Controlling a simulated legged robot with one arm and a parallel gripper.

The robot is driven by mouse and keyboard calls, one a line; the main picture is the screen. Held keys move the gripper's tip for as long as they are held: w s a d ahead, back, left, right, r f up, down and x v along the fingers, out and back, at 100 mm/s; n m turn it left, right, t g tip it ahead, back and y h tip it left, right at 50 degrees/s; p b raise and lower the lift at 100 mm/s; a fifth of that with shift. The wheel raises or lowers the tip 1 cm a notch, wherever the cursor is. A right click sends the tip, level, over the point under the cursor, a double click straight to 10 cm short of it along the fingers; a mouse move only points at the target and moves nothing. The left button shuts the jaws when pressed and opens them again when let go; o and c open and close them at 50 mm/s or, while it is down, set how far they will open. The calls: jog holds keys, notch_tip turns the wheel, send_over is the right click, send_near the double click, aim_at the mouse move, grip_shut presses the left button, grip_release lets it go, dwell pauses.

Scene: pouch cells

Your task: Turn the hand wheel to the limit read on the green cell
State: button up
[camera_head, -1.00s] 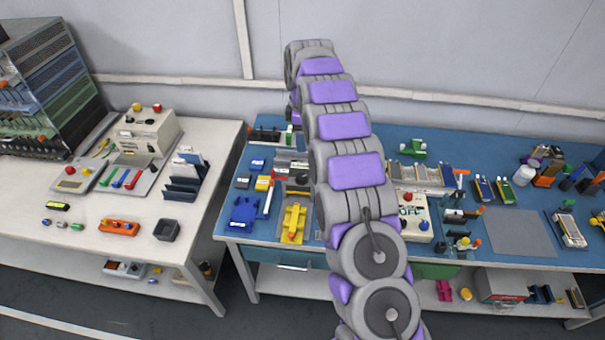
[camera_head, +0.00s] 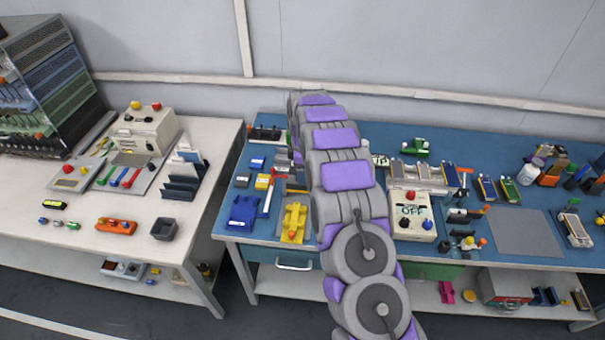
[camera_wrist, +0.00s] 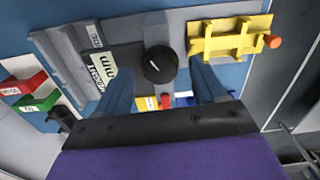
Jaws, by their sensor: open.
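In the wrist view a black round knob (camera_wrist: 160,65) with a white pointer line sits on a grey fixture (camera_wrist: 128,57); it may be the hand wheel. My gripper (camera_wrist: 163,85) is open, its two blue-grey fingers apart on either side below the knob, with nothing held. A pale greenish plate (camera_wrist: 100,72) with dark print lies left of the knob; its print is not clearly readable, and I cannot tell whether it is the green cell. In the head view my arm hides my gripper and the knob. A green-topped cell (camera_head: 507,190) lies on the blue bench.
A yellow fixture (camera_wrist: 228,38) with an orange end stands right of the knob; it also shows in the head view (camera_head: 293,222). Red (camera_wrist: 24,84) and green (camera_wrist: 39,103) blocks lie at left. A boxed panel (camera_head: 411,218) with red and blue buttons stands right of my arm.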

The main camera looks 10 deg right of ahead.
jog(key=shift+f, duration=0.55)
jog(key=c, duration=1.1)
jog(key=shift+o, duration=0.2)
